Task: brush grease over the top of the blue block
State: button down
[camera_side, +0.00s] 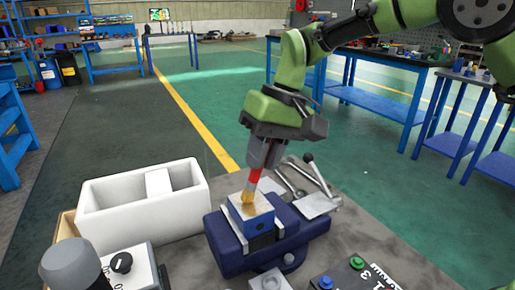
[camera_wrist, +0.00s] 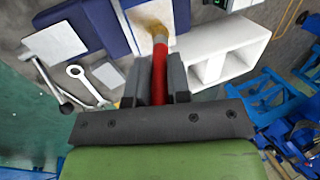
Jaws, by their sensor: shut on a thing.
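My gripper (camera_side: 262,160) is shut on the red handle of a brush (camera_side: 254,182), bristles down. In the wrist view my gripper (camera_wrist: 160,72) holds the brush's red handle (camera_wrist: 159,60) between its jaws. The tan bristles (camera_side: 248,202) meet the top of the blue block (camera_side: 259,224). The block's top looks pale, with a yellowish-brown patch around the bristles. The block sits in the jaws of a dark blue vise (camera_side: 225,250). In the wrist view the block's top (camera_wrist: 147,15) is partly hidden by the brush.
A white two-compartment bin (camera_side: 125,222) stands left of the vise. A wrench (camera_side: 288,182), a lever and metal plates lie behind and right of it. A switch box (camera_side: 130,268) and a button panel (camera_side: 350,280) stand at the front.

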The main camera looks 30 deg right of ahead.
jog(key=s, duration=0.3)
jog(key=shift+s, duration=0.4)
jog(key=shift+r, duration=3)
jog(key=shift+r, duration=1.5)
jog(key=shift+d+f, duration=0.1)
jog(key=shift+f, duration=0.05)
jog(key=shift+d+f, duration=0.5)
jog(key=shift+f, duration=0.25)
